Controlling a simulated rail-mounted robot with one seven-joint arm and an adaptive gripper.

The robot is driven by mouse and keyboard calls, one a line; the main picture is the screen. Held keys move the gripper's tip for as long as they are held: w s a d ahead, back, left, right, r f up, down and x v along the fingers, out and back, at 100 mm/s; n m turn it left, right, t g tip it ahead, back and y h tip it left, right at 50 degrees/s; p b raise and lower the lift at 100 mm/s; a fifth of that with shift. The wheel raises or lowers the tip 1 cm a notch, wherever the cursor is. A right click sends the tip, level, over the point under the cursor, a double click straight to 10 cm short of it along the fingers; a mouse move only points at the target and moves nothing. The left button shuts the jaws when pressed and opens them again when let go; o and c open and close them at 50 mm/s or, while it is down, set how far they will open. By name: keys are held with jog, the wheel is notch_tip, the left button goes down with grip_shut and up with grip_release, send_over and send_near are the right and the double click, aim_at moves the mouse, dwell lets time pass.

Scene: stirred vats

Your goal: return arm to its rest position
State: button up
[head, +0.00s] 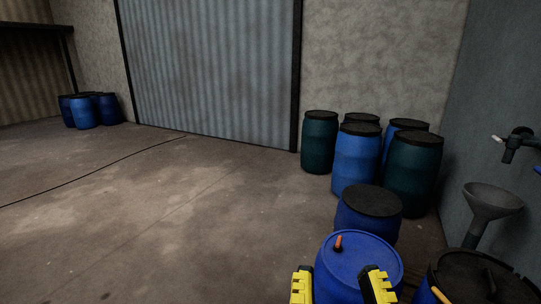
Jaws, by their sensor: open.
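My gripper (341,286) shows at the bottom of the head view, right of the middle. Its two yellow-and-black fingers are apart, with nothing held between them. A blue drum (358,258) with a blue lid lies behind and between the fingers in the picture. I cannot tell the distance between the fingers and the drum. A small orange-handled piece (338,242) stands on the drum's lid. The rest of my arm is out of view.
A dark-lidded vat (480,275) with a yellow handle stands at the bottom right. A grey funnel (492,199) and a wall tap (518,140) are at the right. Several drums (356,160) stand behind. A black cable (95,172) crosses the otherwise clear floor (150,220) at left.

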notch_tip(320, 180, up, 32)
jog(key=p, duration=2.9)
jog(key=shift+w, duration=0.1)
